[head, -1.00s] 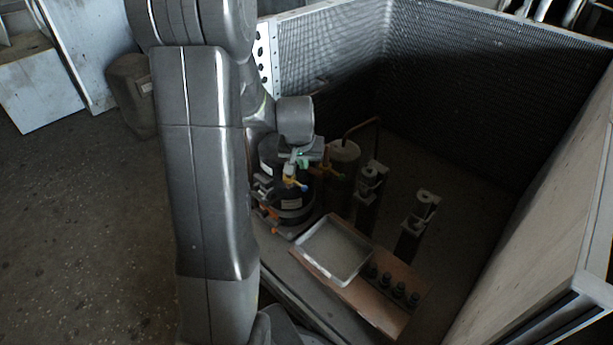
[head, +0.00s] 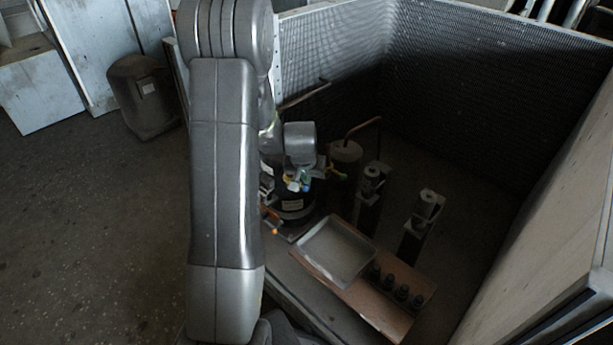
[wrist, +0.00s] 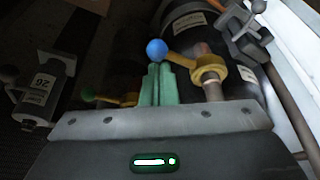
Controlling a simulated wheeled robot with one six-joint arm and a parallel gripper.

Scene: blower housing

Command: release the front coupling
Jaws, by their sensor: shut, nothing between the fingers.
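A yellow coupling collar (wrist: 211,68) sits around a copper-coloured pipe stub in the wrist view. Its yellow lever ends in a blue ball (wrist: 156,50); the ball also shows in the head view (head: 305,188). A second yellow lever with a green ball (wrist: 88,97) lies to the left, partly behind my gripper; it shows in the head view (head: 341,176). I cannot tell which coupling is the front one. My gripper (wrist: 158,70) has its green fingers together and empty, just beside the blue ball and lever. I cannot tell whether they touch. The fingers are small in the head view.
A black cylinder (wrist: 185,22) stands behind the collar, with a grey clamp (wrist: 247,32) beside it. A shallow tray (head: 337,250) lies on a brown board. Two posts with grey tops (head: 428,205) stand to the right. Mesh walls (head: 470,80) enclose the housing.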

